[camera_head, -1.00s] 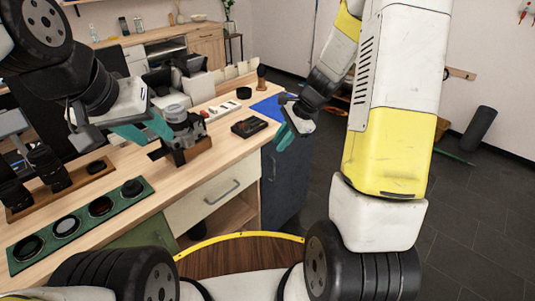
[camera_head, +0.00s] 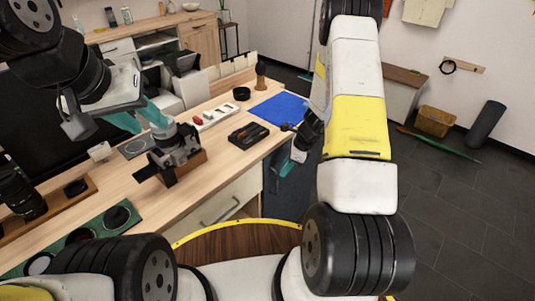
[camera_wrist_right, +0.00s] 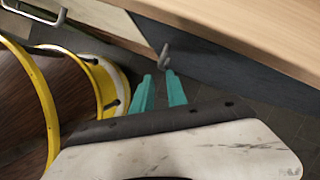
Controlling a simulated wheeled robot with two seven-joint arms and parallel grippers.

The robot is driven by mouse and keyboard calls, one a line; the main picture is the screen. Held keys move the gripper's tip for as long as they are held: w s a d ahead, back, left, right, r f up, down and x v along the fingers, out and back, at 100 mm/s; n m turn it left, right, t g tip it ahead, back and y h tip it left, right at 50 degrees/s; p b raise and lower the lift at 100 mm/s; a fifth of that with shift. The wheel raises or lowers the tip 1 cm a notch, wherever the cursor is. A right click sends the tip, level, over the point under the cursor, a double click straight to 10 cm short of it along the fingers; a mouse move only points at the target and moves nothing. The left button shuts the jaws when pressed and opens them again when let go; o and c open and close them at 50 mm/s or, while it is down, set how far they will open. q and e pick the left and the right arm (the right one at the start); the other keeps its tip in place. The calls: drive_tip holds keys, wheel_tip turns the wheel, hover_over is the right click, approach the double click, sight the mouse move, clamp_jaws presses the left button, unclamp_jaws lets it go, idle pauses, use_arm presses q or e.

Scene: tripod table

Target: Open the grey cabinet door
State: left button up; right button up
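The dark grey cabinet door (camera_head: 296,197) is below the right end of the wooden table, partly behind my right arm. It appears shut. In the right wrist view the door (camera_wrist_right: 235,65) has a small grey handle (camera_wrist_right: 165,54). My right gripper (camera_head: 290,164) is beside the door in the head view. In the right wrist view its two teal fingers (camera_wrist_right: 161,89) are apart and empty, with the handle just beyond their tips. My left gripper (camera_head: 138,118) is above the table, its teal fingers apart, close to a metal clamp-like device (camera_head: 176,147).
The table (camera_head: 222,165) holds a blue mat (camera_head: 279,108), a black case (camera_head: 249,134) and a green tray of round lenses (camera_head: 137,217). A pale drawer (camera_head: 238,192) with a bar handle adjoins the cabinet. The dark tiled floor to the right is largely clear.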

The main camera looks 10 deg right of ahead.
drive_tip(key=x, duration=0.8)
drive_tip(key=shift+w+d, duration=0.1)
drive_tip(key=shift+w, duration=0.1)
drive_tip(key=shift+c, duration=0.5)
clamp_jaws()
idle(0.8)
